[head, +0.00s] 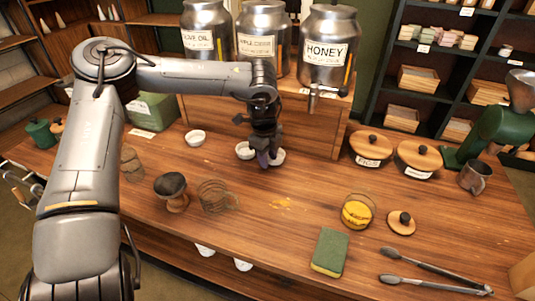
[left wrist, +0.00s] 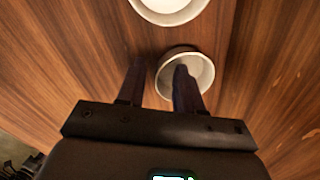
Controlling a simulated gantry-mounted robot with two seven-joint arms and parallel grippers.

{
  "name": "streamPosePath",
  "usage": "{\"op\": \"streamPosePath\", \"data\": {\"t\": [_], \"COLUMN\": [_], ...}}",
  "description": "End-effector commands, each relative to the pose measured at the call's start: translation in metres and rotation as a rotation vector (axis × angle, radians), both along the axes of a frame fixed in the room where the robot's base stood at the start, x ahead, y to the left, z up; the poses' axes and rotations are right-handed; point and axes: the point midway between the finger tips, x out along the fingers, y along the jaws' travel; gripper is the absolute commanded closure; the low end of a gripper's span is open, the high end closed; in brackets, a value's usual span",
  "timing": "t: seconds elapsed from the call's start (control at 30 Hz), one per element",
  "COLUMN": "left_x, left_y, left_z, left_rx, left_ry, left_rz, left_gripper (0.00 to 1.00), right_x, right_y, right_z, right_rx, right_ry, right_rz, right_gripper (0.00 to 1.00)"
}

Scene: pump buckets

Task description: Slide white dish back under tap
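Small white dishes stand on the wooden counter in front of the tap stand: one at the left (head: 195,138), one just left of my left gripper (head: 245,151), and one just right of it (head: 278,158). My left gripper (head: 265,163) points down between the latter two. In the left wrist view my left gripper (left wrist: 159,82) is open. One finger overlaps the inside of a dish (left wrist: 200,66) and the other is left of its rim; contact is unclear. A second dish (left wrist: 170,10) is at the top edge. The honey canister's tap (head: 313,98) shows; other taps are hidden by my arm.
Labelled metal canisters, including honey (head: 328,50), stand on the wooden stand (head: 325,125). Two lidded pots (head: 370,148) are to the right. A green sponge (head: 329,252), yellow jar (head: 356,212) and tongs (head: 435,285) lie nearer. The counter's middle is mostly clear.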

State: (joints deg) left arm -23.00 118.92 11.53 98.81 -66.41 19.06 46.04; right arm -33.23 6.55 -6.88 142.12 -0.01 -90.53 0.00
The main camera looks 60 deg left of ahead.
Motion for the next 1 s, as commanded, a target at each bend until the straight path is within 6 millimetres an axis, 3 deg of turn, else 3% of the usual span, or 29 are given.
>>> {"op": "streamPosePath", "data": {"t": [0.2,0.43,1.0], "left_x": [0.0001,0.0001,0.0], "left_y": [0.0,0.0,-0.0025], "left_z": [0.0001,0.0001,0.0], "left_rx": [0.0,0.0,0.0], "left_ry": [0.0,0.0,0.0], "left_rz": [0.0,0.0,0.015], "left_gripper": [0.65,1.0,1.0], "right_x": [-0.0002,-0.0003,-0.0004], "right_y": [-0.0002,-0.0016,-0.0018], "right_z": [-0.0001,-0.0003,-0.0003], "right_rx": [-0.001,-0.007,-0.007], "right_ry": [0.001,0.001,0.001], "right_rz": [0.001,0.004,0.005], "right_gripper": [1.0,1.0,1.0]}}
